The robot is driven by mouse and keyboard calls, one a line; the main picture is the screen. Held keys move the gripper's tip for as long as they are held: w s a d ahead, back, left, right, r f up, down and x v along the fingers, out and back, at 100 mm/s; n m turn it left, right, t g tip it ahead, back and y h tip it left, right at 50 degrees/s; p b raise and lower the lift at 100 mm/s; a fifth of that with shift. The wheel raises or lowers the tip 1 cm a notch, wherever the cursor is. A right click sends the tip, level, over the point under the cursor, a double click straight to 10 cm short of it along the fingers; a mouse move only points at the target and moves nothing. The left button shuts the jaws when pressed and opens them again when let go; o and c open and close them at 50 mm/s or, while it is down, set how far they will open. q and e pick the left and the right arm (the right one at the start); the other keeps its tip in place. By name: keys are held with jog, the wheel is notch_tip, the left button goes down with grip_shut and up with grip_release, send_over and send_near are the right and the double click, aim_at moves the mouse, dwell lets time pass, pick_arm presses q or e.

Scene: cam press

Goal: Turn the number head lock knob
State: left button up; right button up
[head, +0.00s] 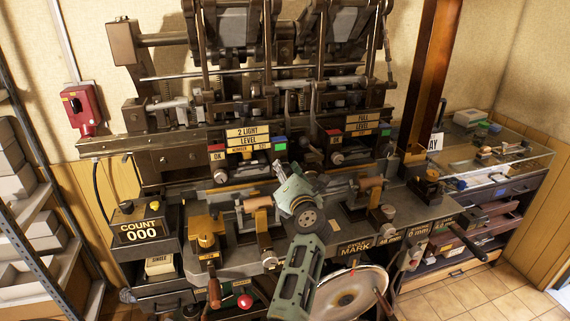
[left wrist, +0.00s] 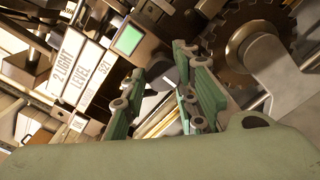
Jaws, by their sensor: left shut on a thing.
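My left gripper (head: 283,177) reaches up to the front of the brown machine, just below and right of the sign reading 2 LIGHT LEVEL (head: 248,136). In the left wrist view, its two green fingers (left wrist: 158,80) are closed on a small machine part. My right gripper is in neither view.
A green lit button (left wrist: 130,39) and a toothed wheel (left wrist: 238,48) are close to the fingers. A COUNT box (head: 141,231) reading 000 stands at left. A large pale disc (head: 348,295) is at bottom. A glass-topped case (head: 500,160) stands at right.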

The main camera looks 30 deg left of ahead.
pick_arm(q)
jog(key=shift+a+r+m+p, duration=0.15)
jog(key=shift+r+m+p, duration=0.35)
jog(key=shift+r, duration=0.1)
jog(key=o, duration=1)
jog(key=shift+a, duration=0.1)
jog(key=shift+f, duration=0.15)
jog(key=shift+f, duration=0.2)
